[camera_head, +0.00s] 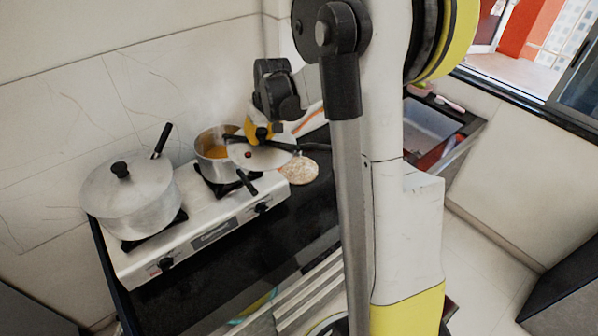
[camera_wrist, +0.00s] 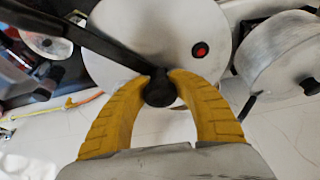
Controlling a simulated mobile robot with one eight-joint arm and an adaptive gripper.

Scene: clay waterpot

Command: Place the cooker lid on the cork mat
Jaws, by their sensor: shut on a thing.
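The cooker lid (camera_head: 268,157) is a flat silver disc with a red button and black handles. In the wrist view the lid (camera_wrist: 150,35) fills the upper middle. My gripper (camera_wrist: 160,82) is shut on a black knob-like part at its edge; a long black handle runs to the upper left. In the head view my gripper (camera_head: 262,133) hangs over the lid, which appears held above the stove's right end. The round tan cork mat (camera_head: 302,174) lies on the dark counter, just right of and below the lid in the picture. The lid's edge is close to it or overlaps it in view.
A pot with orange contents (camera_head: 213,144) sits on the stove's right burner, close left of the lid. A large lidded pot (camera_head: 130,195) stands on the left burner. The stove (camera_head: 215,232) edges the dark counter. A sink (camera_head: 434,125) lies right.

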